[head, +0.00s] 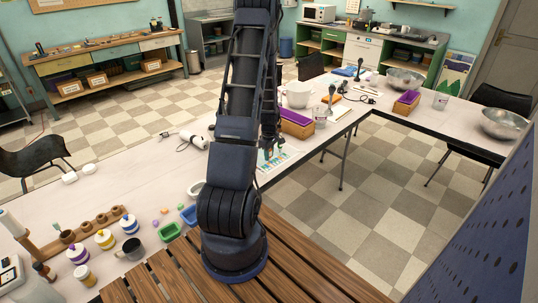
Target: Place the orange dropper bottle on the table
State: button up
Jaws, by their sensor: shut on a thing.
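My gripper (268,152) points down over the white table (150,190), just right of my dark arm, above a sheet with teal marks (273,159). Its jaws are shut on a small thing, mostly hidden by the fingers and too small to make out. I cannot clearly make out an orange dropper bottle. A small brown bottle (43,271) stands at the table's left front; I cannot tell its exact kind.
A wooden box (296,125), white bowl (297,95) and clear cup (320,116) stand beyond my gripper. The table's left middle is mostly clear.

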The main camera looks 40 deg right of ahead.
jog(key=shift+f, duration=0.15)
jog(key=o, duration=1)
jog(key=shift+c, duration=0.2)
notch_tip(320, 180, up, 12)
jog(key=shift+r, duration=0.25)
